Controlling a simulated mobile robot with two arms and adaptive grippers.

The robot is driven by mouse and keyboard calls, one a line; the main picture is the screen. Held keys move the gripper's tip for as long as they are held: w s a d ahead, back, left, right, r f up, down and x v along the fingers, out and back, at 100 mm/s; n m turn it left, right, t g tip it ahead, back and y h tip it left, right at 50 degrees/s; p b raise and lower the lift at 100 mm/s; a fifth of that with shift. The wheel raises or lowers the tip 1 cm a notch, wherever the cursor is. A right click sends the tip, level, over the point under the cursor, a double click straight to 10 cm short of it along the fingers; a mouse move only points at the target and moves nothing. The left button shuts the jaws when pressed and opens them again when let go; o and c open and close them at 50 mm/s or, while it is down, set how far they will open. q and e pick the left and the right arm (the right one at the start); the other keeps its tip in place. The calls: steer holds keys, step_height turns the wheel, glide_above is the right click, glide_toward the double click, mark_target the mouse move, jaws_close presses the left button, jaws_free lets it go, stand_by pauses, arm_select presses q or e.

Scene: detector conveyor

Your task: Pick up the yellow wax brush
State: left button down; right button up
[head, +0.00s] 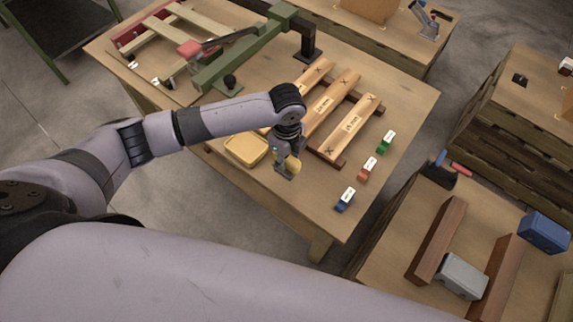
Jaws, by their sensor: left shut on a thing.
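My left gripper (284,170) points down over the wooden table, shut on a small yellow thing. This thing, which looks like the yellow wax brush (294,165), shows beside the fingers, and the gripper hides part of it. I cannot tell whether it touches the table top. A shallow yellow tray (246,150) lies just left of the gripper. My right gripper is not in view.
Labelled wooden planks (348,128) lie behind the gripper on dark supports. Small blue (345,200), red (367,169) and green (386,142) blocks line the table's right side. A green clamp-like frame (240,62) stands at the back. Bare table lies in front of the planks.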

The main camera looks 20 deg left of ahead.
arm_select(q)
step_height(320, 180, up, 16)
steer(key=b, duration=0.2)
steer(key=shift+r, duration=0.2)
steer(key=c, duration=1.9)
jaws_free()
steer(key=c, duration=0.5)
steer(key=c, duration=2.4)
jaws_free()
